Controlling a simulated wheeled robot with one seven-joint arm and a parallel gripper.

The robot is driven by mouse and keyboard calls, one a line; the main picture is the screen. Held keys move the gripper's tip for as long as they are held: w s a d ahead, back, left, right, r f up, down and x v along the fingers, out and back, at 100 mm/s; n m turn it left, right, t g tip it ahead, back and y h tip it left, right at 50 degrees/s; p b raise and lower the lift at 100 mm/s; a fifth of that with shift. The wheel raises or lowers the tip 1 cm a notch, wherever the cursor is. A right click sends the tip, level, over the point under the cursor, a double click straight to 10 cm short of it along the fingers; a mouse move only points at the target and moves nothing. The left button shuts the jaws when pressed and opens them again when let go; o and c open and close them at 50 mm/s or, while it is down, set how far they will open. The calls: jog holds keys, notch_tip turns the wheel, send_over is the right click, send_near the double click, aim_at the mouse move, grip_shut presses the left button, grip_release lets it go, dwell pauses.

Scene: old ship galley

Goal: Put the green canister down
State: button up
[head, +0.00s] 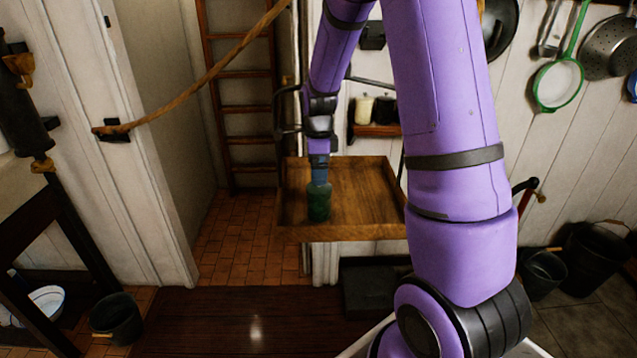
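The green canister (319,205) is a small dark green cylinder in the middle of the head view. It is upright and shows against the left part of a wooden tray-like tabletop (365,178) with raised edges. My gripper (319,181) points straight down at the top of the canister, with my purple arm reaching over from the right. The fingers are small and dark here, and they seem to meet the canister's top. I cannot tell whether they are closed on it, or whether its base touches the wood.
The tabletop is bare to the right of the canister. A small wall shelf (378,130) with jars stands behind it. A rope (200,85) hangs across the upper left, before a ladder (245,108). Buckets (115,318) stand on the floor at left and right (592,255).

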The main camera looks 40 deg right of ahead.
notch_tip(320, 180, up, 4)
jog(key=shift+f, duration=0.1)
jog(key=shift+a+r, duration=0.1)
jog(key=shift+r, duration=0.55)
jog(key=s+a+r+n+t, duration=0.2)
jog(key=s+a+r+n, duration=0.3)
jog(key=s+r+n, duration=0.35)
jog(key=s+a+r+n+t, duration=0.2)
jog(key=s+a+r+n, duration=0.3)
jog(key=s+r+n, duration=0.35)
jog(key=s+a+n+t, duration=0.1)
jog(key=s+a+n, duration=0.1)
jog(key=s+n, duration=0.5)
jog(key=s+r, duration=0.1)
jog(key=s, duration=0.1)
jog(key=shift+s+a+n, duration=0.4)
